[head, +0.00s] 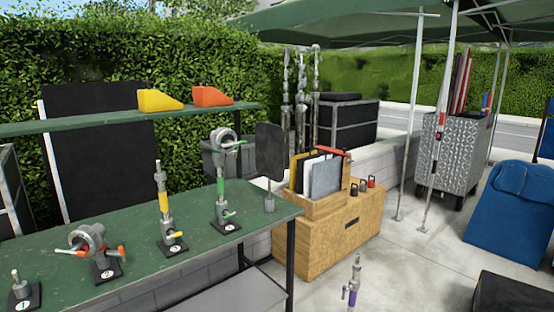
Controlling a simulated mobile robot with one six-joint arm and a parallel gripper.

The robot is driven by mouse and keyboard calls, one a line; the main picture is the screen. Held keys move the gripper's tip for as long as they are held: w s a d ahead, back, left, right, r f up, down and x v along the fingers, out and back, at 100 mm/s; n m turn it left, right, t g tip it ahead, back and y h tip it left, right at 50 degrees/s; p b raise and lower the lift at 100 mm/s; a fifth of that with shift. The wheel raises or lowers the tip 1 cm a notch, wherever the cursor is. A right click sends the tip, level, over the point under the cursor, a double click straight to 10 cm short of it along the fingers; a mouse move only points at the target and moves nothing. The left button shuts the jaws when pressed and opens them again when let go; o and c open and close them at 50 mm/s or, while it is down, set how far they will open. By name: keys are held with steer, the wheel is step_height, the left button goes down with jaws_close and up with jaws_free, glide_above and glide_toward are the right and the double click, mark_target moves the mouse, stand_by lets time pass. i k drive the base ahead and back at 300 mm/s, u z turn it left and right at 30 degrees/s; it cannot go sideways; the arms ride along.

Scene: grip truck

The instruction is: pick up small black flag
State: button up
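Another dark panel (309,172) stands among upright sheets in a wooden box, behind and right of the table. My gripper is not in view, so its state and distance from the flag do not show.
Several grey clamps and stands on black bases line the table, including a green-handled one (222,190) left of the flag. A wooden crate (330,242) stands right of the table. Concrete floor (410,265) is open beyond it; a purple-handled stand (353,283) rises in front.

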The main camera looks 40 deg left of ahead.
mark_target(269, 137)
steer(key=z, duration=1.05)
steer(key=k, duration=0.2)
steer(key=u, duration=3.55)
steer(key=i, duration=1)
steer(key=k, duration=0.1)
steer(key=u, duration=0.15)
